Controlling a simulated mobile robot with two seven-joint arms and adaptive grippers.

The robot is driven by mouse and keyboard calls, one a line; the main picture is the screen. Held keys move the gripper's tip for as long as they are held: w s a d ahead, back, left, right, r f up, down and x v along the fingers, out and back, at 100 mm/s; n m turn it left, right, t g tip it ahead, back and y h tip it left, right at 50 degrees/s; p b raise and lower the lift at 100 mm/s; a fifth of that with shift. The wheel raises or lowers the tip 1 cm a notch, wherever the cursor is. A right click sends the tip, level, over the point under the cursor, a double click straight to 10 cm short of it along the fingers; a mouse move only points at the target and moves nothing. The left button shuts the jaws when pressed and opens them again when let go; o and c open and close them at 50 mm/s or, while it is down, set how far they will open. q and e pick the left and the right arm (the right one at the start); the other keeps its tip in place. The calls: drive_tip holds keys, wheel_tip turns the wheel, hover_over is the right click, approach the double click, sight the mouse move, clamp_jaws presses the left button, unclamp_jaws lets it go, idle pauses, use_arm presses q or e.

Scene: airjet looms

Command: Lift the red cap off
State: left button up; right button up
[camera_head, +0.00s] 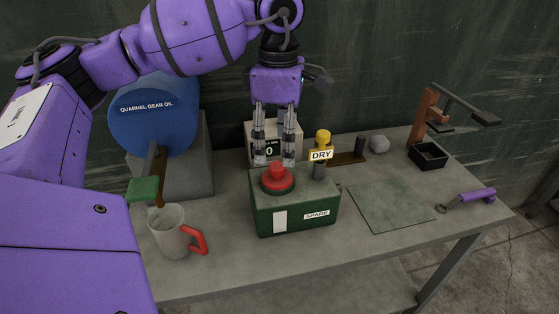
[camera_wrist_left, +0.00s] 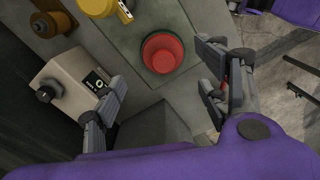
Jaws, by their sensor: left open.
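The red cap (camera_head: 277,175) sits on top of the green box (camera_head: 295,215) labelled SPARE, on the bench. It has a round knob on a wider red disc. My left gripper (camera_head: 273,163) points down just above and behind the cap, with its fingers apart and nothing between them. In the left wrist view the red cap (camera_wrist_left: 162,53) lies ahead of the open fingertips of my left gripper (camera_wrist_left: 160,75), apart from both fingers.
A yellow-topped post with a DRY tag (camera_head: 321,155) stands by the box's back right. A white counter box (camera_head: 262,135) stands behind it. A green mat (camera_head: 388,205) lies clear at right.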

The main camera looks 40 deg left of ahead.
sight(276, 164)
use_arm(q)
drive_tip(key=shift+w+a+f, duration=0.1)
drive_tip(key=shift+f, duration=0.15)
drive_tip(key=shift+s+d+f, duration=0.1)
drive_tip(key=shift+s+f, duration=0.15)
drive_tip(key=shift+f, duration=0.3)
drive_tip(key=shift+s+d+f, duration=0.1)
drive_tip(key=shift+s+f, duration=0.1)
drive_tip(key=shift+f, duration=0.35)
drive_tip(key=f, duration=0.3)
drive_tip(key=shift+w+a+f+p, duration=0.15)
drive_tip(key=shift+a+f+p, duration=0.2)
drive_tip(key=shift+p, duration=0.05)
drive_tip(key=shift+f, duration=0.55)
drive_tip(key=c, duration=1.2)
drive_tip(key=shift+o, duration=0.2)
use_arm(e)
drive_tip(key=shift+s+d+r, duration=0.25)
drive_tip(key=shift+s, duration=0.15)
use_arm(q)
drive_tip(key=shift+r, duration=0.15)
